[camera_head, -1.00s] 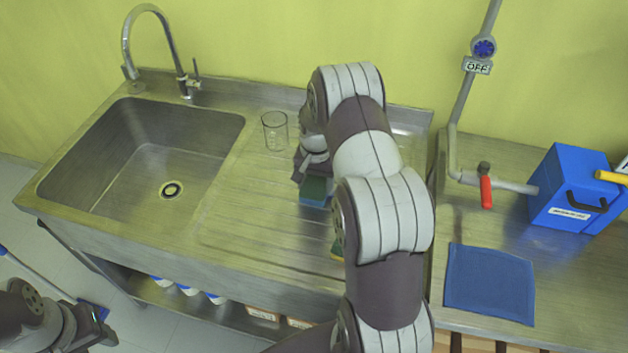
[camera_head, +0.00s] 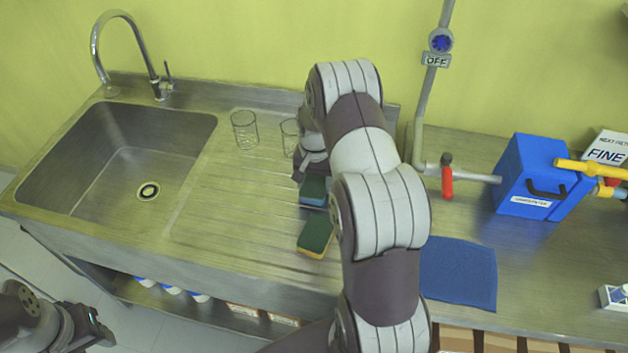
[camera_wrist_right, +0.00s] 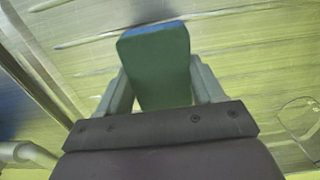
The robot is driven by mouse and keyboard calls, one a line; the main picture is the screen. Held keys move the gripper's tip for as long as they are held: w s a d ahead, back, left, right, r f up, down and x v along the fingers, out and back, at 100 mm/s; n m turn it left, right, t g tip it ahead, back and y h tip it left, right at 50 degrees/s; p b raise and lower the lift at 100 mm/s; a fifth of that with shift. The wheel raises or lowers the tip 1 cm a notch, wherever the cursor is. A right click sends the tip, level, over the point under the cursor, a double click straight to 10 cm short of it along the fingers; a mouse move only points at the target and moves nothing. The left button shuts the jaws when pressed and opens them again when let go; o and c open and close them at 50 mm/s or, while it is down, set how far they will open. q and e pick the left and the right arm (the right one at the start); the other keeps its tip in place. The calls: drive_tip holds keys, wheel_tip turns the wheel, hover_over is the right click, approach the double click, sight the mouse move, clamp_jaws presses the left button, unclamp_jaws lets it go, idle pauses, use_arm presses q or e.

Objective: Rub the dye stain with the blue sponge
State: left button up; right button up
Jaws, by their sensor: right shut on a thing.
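My right gripper (camera_head: 312,184) is shut on the blue sponge (camera_head: 313,191), over the ribbed drainboard (camera_head: 225,215). In the right wrist view the sponge (camera_wrist_right: 158,65) sticks out between the fingers, with a green face and a blue end. I cannot tell whether it touches the steel. A second sponge (camera_head: 315,238), dark green with a yellow side, lies on the drainboard nearer the front. No dye stain shows; my right arm hides part of the board. My left gripper (camera_head: 98,332) is at the lower left, away from the counter, and its jaws are unclear.
Two glass beakers (camera_head: 244,130) (camera_head: 290,137) stand behind, the right one close to my right gripper. The sink (camera_head: 120,160) is at left. At right are a blue cloth (camera_head: 458,272), a red-handled valve (camera_head: 447,180) and a blue container (camera_head: 540,180).

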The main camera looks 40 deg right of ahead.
drive_tip(key=r, duration=0.1)
drive_tip(key=r+p, duration=0.1)
drive_tip(key=r, duration=0.1)
drive_tip(key=shift+w+a+r+p, duration=0.25)
drive_tip(key=shift+w+r+p, duration=0.05)
drive_tip(key=shift+w+p, duration=0.05)
wheel_tip(320, 180, up, 2)
drive_tip(key=shift+s+d+r+p, duration=0.1)
drive_tip(key=shift+d+r+p, duration=0.05)
drive_tip(key=shift+p, duration=0.75)
drive_tip(key=shift+r, duration=0.35)
drive_tip(key=shift+r+p, duration=0.25)
drive_tip(key=shift+p, duration=0.2)
